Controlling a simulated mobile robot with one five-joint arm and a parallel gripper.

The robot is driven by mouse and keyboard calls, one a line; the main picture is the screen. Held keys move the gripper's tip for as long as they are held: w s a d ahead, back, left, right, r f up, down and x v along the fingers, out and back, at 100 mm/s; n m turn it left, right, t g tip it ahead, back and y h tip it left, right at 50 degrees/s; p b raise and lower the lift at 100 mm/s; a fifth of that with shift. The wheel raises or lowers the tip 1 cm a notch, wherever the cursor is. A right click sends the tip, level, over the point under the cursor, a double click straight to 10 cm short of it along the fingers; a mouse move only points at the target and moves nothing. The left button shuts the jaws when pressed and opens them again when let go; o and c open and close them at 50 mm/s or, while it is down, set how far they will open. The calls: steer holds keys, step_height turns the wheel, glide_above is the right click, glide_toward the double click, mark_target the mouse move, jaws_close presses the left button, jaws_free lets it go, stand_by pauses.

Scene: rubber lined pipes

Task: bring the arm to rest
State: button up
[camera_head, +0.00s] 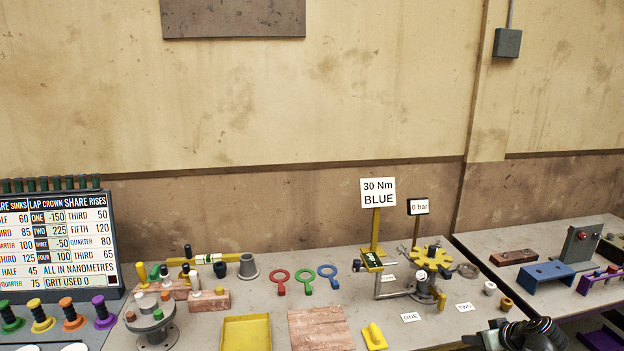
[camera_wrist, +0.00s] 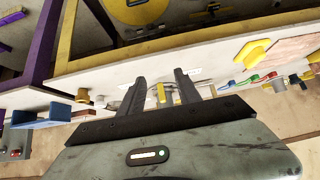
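My gripper (camera_wrist: 160,78) shows in the wrist view with its two dark fingers apart and nothing held between them. The bench and its small items appear beyond the fingertips, tilted in that view. In the head view, a dark part of my arm (camera_head: 525,335) shows at the bottom right, in front of the bench's front edge. The fingers cannot be made out there.
The bench (camera_head: 250,310) carries a yellow tray (camera_head: 246,334), a brick-coloured slab (camera_head: 320,329), red, green and blue rings, a yellow gear (camera_head: 430,256) and a "30 Nm BLUE" sign (camera_head: 378,192). A second bench (camera_head: 500,245) stands right. A lettered board (camera_head: 65,240) stands left.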

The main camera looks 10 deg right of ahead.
steer(key=w+a+f+g, duration=0.1)
steer(key=w+a, duration=0.1)
steer(key=a, duration=0.6)
steer(key=w+a+f+g+y, duration=0.1)
steer(key=w+a+f+g, duration=0.1)
steer(key=a, duration=0.6)
steer(key=w+a+f+n+g+y, duration=0.1)
steer(key=w+a, duration=0.3)
steer(key=a, duration=0.4)
steer(key=shift+w+a+f+g, duration=0.2)
steer(key=shift+f+g, duration=0.3)
steer(key=s+a+f+g+h, duration=0.1)
steer(key=s+a+g, duration=0.1)
steer(key=a, duration=1.7)
steer(key=shift+a+f+g+h, duration=0.15)
steer(key=shift+f+g+h, duration=0.15)
steer(key=shift+g, duration=0.5)
